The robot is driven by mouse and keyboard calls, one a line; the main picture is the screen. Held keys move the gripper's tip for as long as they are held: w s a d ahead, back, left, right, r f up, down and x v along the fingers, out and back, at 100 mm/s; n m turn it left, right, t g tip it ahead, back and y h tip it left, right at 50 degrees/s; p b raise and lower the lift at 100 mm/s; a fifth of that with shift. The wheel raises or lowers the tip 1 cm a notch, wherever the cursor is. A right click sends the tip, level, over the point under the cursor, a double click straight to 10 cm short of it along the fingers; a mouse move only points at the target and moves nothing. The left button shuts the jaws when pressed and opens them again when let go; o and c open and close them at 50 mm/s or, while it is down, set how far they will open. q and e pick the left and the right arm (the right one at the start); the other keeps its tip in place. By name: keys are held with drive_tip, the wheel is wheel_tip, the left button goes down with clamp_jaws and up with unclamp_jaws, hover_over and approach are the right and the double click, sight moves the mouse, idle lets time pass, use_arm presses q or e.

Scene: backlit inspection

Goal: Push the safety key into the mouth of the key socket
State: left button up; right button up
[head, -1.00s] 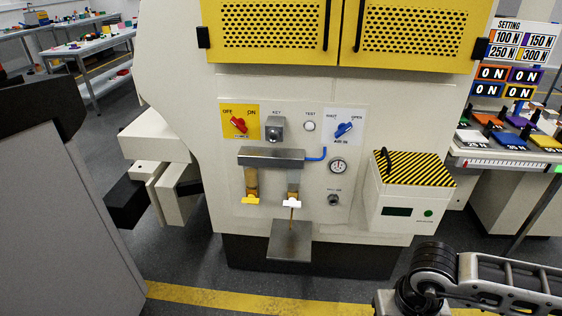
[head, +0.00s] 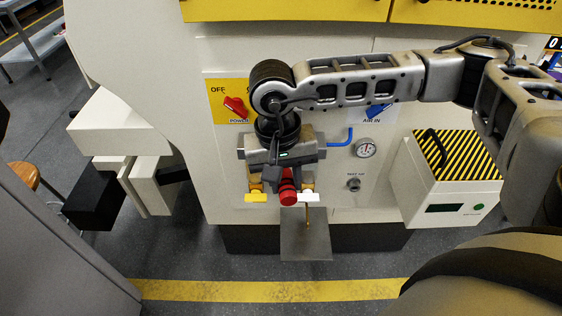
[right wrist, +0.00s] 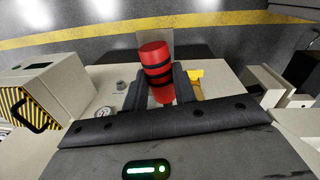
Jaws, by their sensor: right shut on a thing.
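The safety key (head: 288,194) looks like a red cylinder with black bands. My right gripper (head: 281,184) is shut on it, in front of the machine's panel. In the right wrist view the key (right wrist: 155,62) stands out between the dark fingers (right wrist: 160,88), slightly tilted. The key socket is hidden behind my right arm in the head view, and I cannot see its mouth in the wrist view. My left gripper is not in view.
The red power switch (head: 235,107) and blue air switch (head: 377,110) flank my arm. A striped box (head: 450,160) stands right; a grey plate (head: 305,240) juts out below.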

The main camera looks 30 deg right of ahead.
sight(290, 179)
drive_tip(key=r, duration=0.1)
drive_tip(key=d+r+m, duration=0.1)
drive_tip(key=r, duration=0.1)
drive_tip(key=shift+s, duration=0.15)
drive_tip(key=shift+r+m, duration=0.15)
drive_tip(key=shift+m, duration=0.15)
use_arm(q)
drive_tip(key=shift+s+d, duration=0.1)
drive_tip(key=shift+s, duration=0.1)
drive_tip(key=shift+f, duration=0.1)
use_arm(e)
drive_tip(key=shift+a+f+b, duration=0.1)
drive_tip(key=shift+f+b, duration=0.1)
drive_tip(key=shift+b, duration=0.3)
drive_tip(key=shift+r, duration=0.15)
use_arm(q)
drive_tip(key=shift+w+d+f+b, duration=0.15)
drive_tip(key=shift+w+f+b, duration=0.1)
drive_tip(key=shift+b, duration=0.4)
use_arm(e)
drive_tip(key=w+d, duration=0.2)
drive_tip(key=w, duration=0.1)
drive_tip(key=w+d, duration=0.1)
drive_tip(key=w, duration=0.1)
